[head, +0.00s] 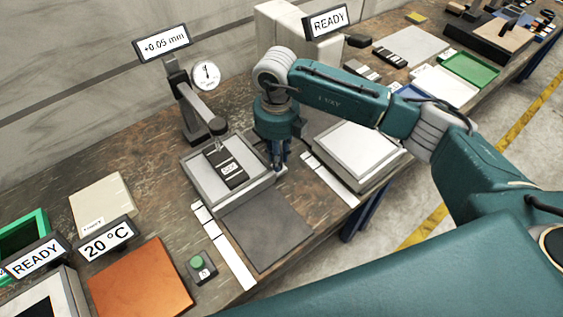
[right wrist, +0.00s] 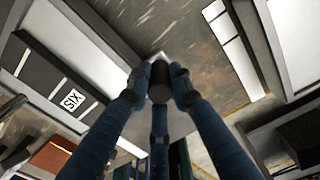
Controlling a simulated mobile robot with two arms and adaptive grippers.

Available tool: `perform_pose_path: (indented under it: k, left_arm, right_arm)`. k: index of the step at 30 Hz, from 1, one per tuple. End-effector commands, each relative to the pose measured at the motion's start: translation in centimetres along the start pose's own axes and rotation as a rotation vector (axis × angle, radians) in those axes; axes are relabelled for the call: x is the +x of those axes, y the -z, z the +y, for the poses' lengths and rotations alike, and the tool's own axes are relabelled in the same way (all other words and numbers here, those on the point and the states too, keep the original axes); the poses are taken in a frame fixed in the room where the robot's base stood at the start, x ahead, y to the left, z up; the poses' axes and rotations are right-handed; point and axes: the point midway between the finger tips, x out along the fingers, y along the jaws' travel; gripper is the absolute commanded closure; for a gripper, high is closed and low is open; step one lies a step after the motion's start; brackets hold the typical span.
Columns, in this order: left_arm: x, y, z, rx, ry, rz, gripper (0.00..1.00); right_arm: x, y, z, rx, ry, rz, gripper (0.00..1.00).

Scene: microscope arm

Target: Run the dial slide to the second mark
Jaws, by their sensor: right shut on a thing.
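The dial gauge (head: 206,76) has a round white face and hangs on a dark stand (head: 192,110) over a grey plate (head: 262,183). A black block (head: 226,165) marked SIX lies on that plate under the gauge; it also shows in the right wrist view (right wrist: 50,80). My right gripper (head: 277,168) points down at the plate's right edge. In the right wrist view its fingers are shut on a dark round knob (right wrist: 159,82). The slide's marks cannot be made out. My left gripper is not in view.
A sign (head: 162,43) above the gauge reads +0.05 mm. A dark mat (head: 266,228) lies in front of the plate, with a green button box (head: 200,268) to its left. A white-topped box (head: 358,150) stands right of my gripper, close to it.

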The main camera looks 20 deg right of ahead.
Motion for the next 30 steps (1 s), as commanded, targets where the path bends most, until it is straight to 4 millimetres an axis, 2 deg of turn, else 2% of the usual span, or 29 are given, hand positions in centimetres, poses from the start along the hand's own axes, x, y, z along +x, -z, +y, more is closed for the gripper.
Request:
perform_pose_path:
  k: [2,10,11,13,14,19,23,26,30]
  left_arm:
    - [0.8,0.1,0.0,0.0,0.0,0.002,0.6]
    - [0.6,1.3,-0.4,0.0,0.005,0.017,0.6]
    - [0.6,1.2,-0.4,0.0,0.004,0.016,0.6]
    - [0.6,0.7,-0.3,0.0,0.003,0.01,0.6]
    - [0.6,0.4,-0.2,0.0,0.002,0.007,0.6]
    - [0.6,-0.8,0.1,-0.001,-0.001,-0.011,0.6]
    - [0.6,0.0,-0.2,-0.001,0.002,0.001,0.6]
    - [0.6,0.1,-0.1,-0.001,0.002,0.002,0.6]
    - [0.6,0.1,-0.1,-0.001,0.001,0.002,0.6]
  right_arm:
    - [-0.2,-1.0,0.0,0.003,0.0,-0.013,1.0]
    - [-0.3,-0.8,0.0,0.003,0.001,-0.007,1.0]
    - [-0.3,-0.8,0.0,0.003,0.001,-0.006,0.75]
    - [-0.3,-0.8,0.0,0.003,0.001,-0.006,0.61]
    - [-0.3,-0.8,0.0,0.002,0.001,-0.006,0.6]
    - [-0.2,-0.8,0.1,0.002,0.0,-0.006,0.6]
    - [-0.4,-0.8,0.1,0.001,0.0,-0.006,0.6]
    - [-1.2,-0.9,0.1,0.001,-0.001,-0.009,0.6]
    - [-3.7,-0.9,0.1,0.001,0.0,-0.011,0.6]
